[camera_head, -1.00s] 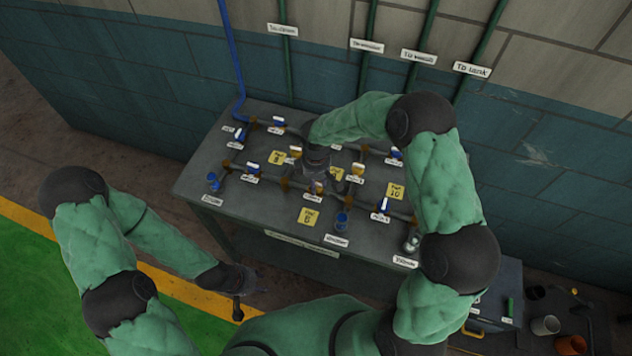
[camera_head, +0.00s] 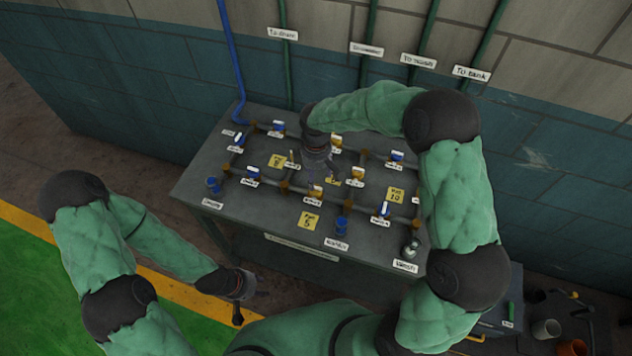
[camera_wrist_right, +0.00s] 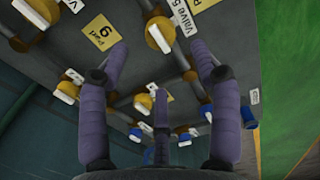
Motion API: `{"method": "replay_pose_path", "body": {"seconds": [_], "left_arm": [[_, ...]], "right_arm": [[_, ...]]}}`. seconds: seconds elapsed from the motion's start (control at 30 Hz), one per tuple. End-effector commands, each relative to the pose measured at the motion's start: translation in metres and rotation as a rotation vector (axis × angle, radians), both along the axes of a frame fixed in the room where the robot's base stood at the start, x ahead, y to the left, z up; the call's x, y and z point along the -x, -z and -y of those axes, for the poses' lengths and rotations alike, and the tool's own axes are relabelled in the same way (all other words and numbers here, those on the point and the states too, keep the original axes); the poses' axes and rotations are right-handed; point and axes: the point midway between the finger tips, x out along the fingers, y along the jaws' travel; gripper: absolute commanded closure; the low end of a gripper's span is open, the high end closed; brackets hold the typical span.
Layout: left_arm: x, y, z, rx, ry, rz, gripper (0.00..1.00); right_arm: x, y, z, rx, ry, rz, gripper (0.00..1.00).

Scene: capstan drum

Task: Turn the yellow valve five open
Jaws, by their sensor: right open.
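In the right wrist view a yellow valve (camera_wrist_right: 160,34) with a white handle stands beside a tag reading "Valve 5" (camera_wrist_right: 187,16). It is on a pipe on the dark panel, just beyond my fingers. My right gripper (camera_wrist_right: 158,58) has its fingers spread, with nothing held between them. In the head view my right gripper (camera_head: 317,162) hangs over the middle of the panel (camera_head: 265,222), among several yellow valves; which one is valve five is too small to read there. My left gripper (camera_head: 238,300) is low in front of the panel; its jaw state is unclear.
Blue valves (camera_head: 383,209) and pipes crowd the panel around the right gripper. A yellow "Port 9" tag (camera_wrist_right: 102,32) lies near valve five. A wall (camera_head: 150,65) with vertical pipes stands behind. Open floor (camera_head: 40,290) is at the left.

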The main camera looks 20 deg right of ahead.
Motion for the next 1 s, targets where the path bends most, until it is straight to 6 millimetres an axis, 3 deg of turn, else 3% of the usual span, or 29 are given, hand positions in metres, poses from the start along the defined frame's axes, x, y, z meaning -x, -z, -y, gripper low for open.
{"method": "replay_pose_path", "body": {"seconds": [0.1,0.33,1.0], "left_arm": [[0.0,0.0,0.0,0.0,0.0,0.0,0.6],[0.0,0.0,0.0,0.0,0.0,0.0,0.6],[0.0,0.0,0.0,0.0,0.0,0.0,0.6]], "right_arm": [[-0.001,-0.022,0.0,0.0,-0.001,0.004,0.36],[0.0,-0.046,0.0,0.001,-0.001,0.001,0.36],[0.0,-0.05,0.0,0.001,-0.001,-0.001,0.36]]}}
